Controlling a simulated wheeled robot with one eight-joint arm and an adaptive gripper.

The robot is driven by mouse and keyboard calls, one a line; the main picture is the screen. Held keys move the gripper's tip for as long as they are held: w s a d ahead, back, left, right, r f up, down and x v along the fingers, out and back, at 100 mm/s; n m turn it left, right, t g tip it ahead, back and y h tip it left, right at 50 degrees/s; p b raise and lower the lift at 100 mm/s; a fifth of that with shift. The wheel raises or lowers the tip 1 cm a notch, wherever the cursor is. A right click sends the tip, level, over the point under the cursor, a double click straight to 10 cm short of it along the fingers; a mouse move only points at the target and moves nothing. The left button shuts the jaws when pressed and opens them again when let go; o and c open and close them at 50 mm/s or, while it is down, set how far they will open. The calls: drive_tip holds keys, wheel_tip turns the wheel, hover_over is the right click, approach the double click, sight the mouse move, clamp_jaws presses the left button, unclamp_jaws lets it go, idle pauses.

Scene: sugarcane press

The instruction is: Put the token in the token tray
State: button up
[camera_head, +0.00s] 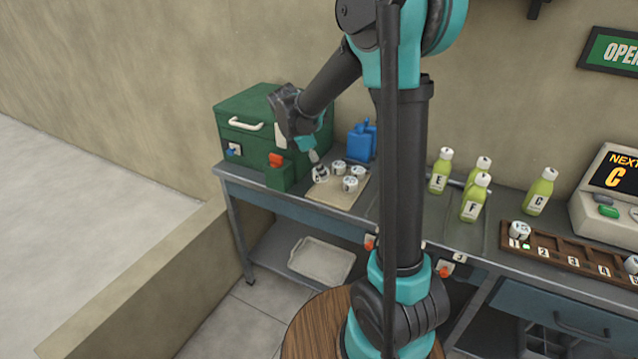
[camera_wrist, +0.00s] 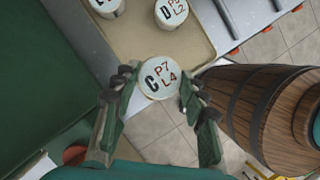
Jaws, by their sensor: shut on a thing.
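My gripper (camera_wrist: 156,84) is shut on a round white token (camera_wrist: 161,77) marked "C P7 L4", one finger on each side of it. In the head view my gripper (camera_head: 315,160) points down at the left part of a shallow cream tray (camera_head: 345,200), which looks like the token tray. The held token (camera_head: 320,174) is at or just above that tray; I cannot tell whether it touches. Several white tokens stand in the tray. In the wrist view a token marked D (camera_wrist: 171,12) is on the cream tray (camera_wrist: 150,40), beyond the held one.
A green box (camera_head: 245,110) stands behind and left of the tray, with blue containers (camera_head: 361,142) behind it. Green bottles (camera_head: 440,170) stand to the right. A brown numbered rack (camera_head: 565,250) holds a token (camera_head: 519,230) at slot 1. A wooden barrel (camera_wrist: 270,110) is near.

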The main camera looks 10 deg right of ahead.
drive_tip(key=shift+f, duration=3)
drive_tip(key=shift+f, duration=0.1)
drive_tip(key=o, duration=1.1)
drive_tip(key=w+v, duration=0.1)
drive_tip(key=v, duration=1)
drive_tip(key=s+d+f+m+t+y, duration=0.1)
drive_tip(key=s+d+f+m, duration=0.2)
drive_tip(key=s+m, duration=0.3)
drive_tip(key=s+d+f+m+t+y, duration=0.1)
drive_tip(key=s+d+f+m+y, duration=0.1)
drive_tip(key=s+d+f+m, duration=0.2)
drive_tip(key=s+d+f+m+t+y, duration=0.1)
drive_tip(key=s+d+f+m, duration=0.2)
drive_tip(key=s+m, duration=0.6)
drive_tip(key=shift+s+d+f+m+y, duration=0.1)
drive_tip(key=shift+s+m+y, duration=0.1)
drive_tip(key=shift+s, duration=0.6)
drive_tip(key=shift+s+d+f+m+y, duration=0.1)
drive_tip(key=shift+s+f+m, duration=0.1)
drive_tip(key=shift+s, duration=0.65)
drive_tip(key=shift+r, duration=0.1)
